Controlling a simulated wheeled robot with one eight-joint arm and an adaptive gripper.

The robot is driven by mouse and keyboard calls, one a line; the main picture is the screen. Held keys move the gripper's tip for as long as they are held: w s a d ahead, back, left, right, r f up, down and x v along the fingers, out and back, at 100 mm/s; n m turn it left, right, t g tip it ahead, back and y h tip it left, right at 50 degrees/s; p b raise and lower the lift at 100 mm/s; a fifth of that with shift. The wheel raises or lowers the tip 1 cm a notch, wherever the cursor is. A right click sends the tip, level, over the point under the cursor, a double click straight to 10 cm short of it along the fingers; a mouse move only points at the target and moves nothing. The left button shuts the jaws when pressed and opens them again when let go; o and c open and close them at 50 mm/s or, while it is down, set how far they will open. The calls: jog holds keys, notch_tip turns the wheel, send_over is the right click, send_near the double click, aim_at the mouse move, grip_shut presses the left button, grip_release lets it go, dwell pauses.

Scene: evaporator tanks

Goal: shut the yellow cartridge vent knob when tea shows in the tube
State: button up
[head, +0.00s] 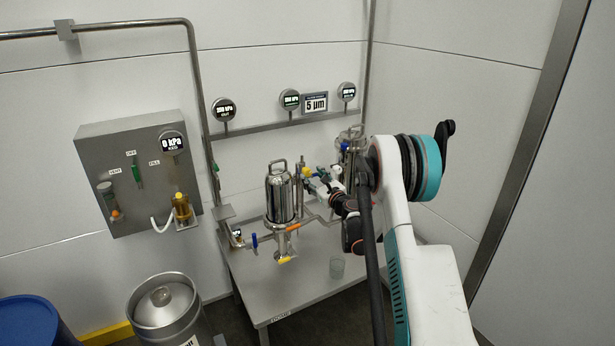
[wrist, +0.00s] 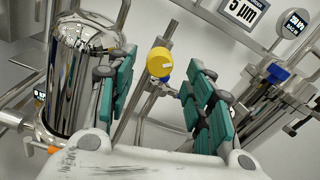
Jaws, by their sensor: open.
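The yellow vent knob (wrist: 159,62) shows in the wrist view as a round cap with a pale mark, on a thin steel post between my finger pads. It also shows in the head view (head: 306,171), beside the polished cartridge housing (head: 280,196). My gripper (wrist: 160,78) is open, with one green-padded finger on each side of the knob in the picture. I see gaps on both sides and cannot tell how far ahead the knob is. In the head view my gripper (head: 318,184) is right of the knob. I cannot make out tea in any tube.
A second steel housing (head: 352,140) stands behind my arm. Gauges (head: 289,100) and a 5 µm sign (head: 315,103) sit on a rail above. A keg (head: 165,305) and wall panel (head: 138,170) are at left.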

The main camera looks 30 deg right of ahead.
aim_at(309, 173)
jog(key=shift+w+a+b, duration=0.1)
jog(key=shift+w+b, duration=0.4)
jog(key=shift+w, duration=2.05)
jog(key=c, duration=1.1)
